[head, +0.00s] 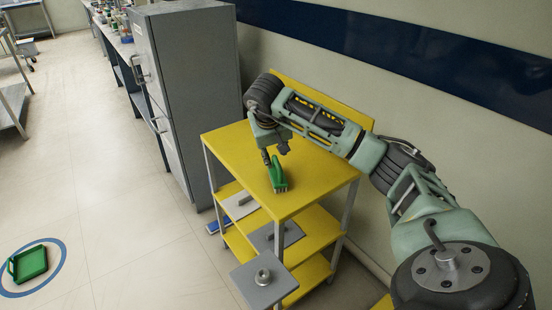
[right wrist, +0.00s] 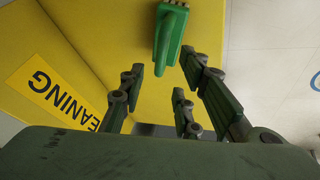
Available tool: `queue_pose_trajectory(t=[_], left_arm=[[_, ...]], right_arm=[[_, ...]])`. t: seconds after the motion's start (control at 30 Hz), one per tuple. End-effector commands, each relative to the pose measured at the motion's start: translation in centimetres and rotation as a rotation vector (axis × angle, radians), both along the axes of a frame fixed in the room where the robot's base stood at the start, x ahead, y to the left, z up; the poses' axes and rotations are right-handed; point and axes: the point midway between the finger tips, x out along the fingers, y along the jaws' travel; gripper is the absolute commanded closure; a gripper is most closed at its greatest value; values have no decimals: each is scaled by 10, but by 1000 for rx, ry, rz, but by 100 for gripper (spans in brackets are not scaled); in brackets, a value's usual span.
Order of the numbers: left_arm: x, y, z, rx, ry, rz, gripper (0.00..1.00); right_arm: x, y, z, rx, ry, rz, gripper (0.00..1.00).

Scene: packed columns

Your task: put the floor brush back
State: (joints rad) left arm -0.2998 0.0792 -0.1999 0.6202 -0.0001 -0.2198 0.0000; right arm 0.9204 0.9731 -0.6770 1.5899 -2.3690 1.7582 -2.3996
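My right gripper (head: 275,153) is over the cart top, right by the brush. Its fingers (right wrist: 162,82) are spread, with nothing between them, and the brush lies just beyond the fingertips. Whether a finger touches it, I cannot tell. A green dustpan-like tray (head: 30,264) lies on the floor inside a blue ring (head: 62,262) at lower left. My left gripper is out of view.
The cart has lower yellow shelves (head: 312,238) with grey plates (head: 275,237). Another grey plate (head: 278,290) with a round metal piece (head: 263,276) sits at its front. A grey cabinet (head: 195,95) stands close on the left. The wall is behind; the left floor is mostly clear.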

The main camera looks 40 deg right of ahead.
Motion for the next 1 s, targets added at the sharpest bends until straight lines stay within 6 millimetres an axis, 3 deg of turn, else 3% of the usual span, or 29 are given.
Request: queue_pose_trajectory(t=[0.13,0.33,1.0], left_arm=[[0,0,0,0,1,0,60],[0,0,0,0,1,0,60],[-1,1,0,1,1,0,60]], right_arm=[[-7,11,30,-1,-5,1,70],[-14,20,53,-1,-2,0,70],[-17,23,59,0,1,-1,70]])
